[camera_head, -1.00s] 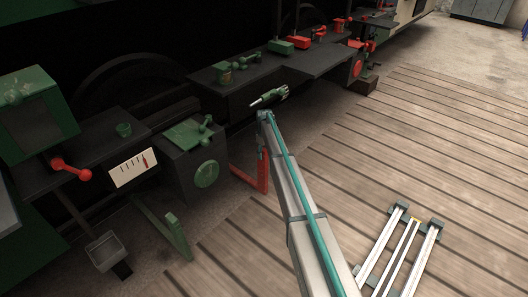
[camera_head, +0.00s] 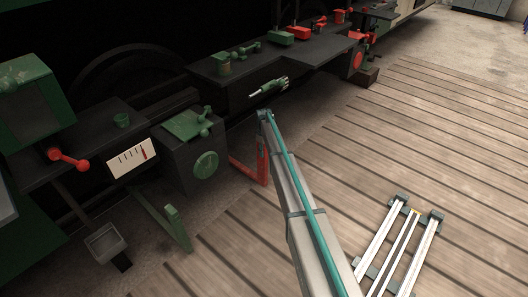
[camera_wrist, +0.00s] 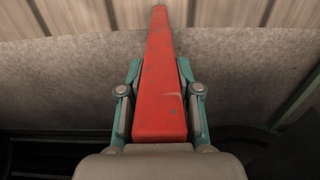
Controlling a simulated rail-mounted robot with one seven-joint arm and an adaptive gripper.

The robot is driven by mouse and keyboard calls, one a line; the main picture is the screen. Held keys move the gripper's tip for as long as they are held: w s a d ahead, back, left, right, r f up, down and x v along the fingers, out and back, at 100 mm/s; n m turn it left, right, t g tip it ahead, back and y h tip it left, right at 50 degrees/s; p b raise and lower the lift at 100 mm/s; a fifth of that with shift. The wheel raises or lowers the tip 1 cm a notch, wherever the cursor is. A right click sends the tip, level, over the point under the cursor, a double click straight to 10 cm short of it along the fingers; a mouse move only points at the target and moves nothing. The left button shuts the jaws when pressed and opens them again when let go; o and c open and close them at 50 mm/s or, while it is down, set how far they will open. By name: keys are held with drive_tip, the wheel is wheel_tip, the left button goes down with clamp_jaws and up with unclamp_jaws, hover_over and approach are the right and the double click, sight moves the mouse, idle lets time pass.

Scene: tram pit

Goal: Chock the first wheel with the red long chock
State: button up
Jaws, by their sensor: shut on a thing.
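The red long chock (camera_wrist: 158,90) is between the two teal fingers of my gripper (camera_wrist: 160,78) in the wrist view. My gripper is shut on it, and its narrow end points away toward the wooden planks. A dark rounded shape (camera_head: 122,55), perhaps a wheel, stands in shadow behind the machinery at the left.
Dark boxes (camera_head: 193,150) and shelves line the pit side. A slatted metal frame (camera_head: 400,245) lies on the plank floor (camera_head: 440,130), which is otherwise clear.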

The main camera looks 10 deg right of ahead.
clamp_jaws()
drive_tip(key=shift+a, duration=0.1)
drive_tip(key=s+a+p, duration=0.2)
drive_tip(key=s+a, duration=0.4)
drive_tip(key=a, duration=0.1)
drive_tip(key=shift+a+p, duration=0.35)
drive_tip(key=shift+p, duration=0.05)
idle(0.5)
drive_tip(key=shift+s, duration=0.1)
drive_tip(key=o, duration=1.1)
unclamp_jaws()
